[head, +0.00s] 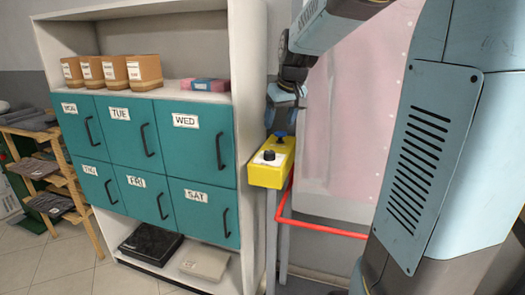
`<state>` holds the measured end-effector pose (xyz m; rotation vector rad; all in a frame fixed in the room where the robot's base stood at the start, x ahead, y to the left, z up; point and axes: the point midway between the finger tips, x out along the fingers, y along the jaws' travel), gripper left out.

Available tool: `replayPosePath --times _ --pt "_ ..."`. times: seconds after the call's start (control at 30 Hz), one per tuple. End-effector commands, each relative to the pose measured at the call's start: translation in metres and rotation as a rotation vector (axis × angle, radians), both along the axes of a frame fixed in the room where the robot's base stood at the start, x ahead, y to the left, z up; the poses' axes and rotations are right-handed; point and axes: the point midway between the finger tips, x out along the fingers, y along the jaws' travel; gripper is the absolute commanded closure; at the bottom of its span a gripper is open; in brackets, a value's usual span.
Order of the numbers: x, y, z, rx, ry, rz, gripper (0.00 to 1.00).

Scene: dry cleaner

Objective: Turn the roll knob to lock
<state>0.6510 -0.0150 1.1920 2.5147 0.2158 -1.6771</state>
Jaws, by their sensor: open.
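A yellow control box (270,174) stands on a grey post right of the shelf unit. On its top is a black knob (268,155) on a white plate, at the near end. A dark blue control (280,135) sits at the far end, close under my gripper. I cannot read any lock mark, nor tell for sure which control is the roll knob. My gripper (281,120) hangs from above, pointing down over the far end of the box. It is open; its fingertips are small, and whether they touch the blue control cannot be told.
A white shelf unit (250,110) with teal day-labelled doors (188,145) stands close left of the box. A red rail (320,227) runs right from the post, before a pinkish translucent panel (345,120). Brown boxes (145,73) stand on the upper shelf.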

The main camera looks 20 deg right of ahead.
Motion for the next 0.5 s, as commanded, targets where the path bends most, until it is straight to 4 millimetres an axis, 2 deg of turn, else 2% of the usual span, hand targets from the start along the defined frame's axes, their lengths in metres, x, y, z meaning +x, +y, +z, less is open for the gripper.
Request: replayPosePath --times 0.13,0.37,0.5 --pt "0.018 -0.004 -0.005 0.01 0.003 0.009 0.34" --pt "0.027 -0.005 -0.012 0.013 0.005 0.016 0.34" --pt "0.033 -0.004 -0.028 0.013 0.007 0.015 0.34"
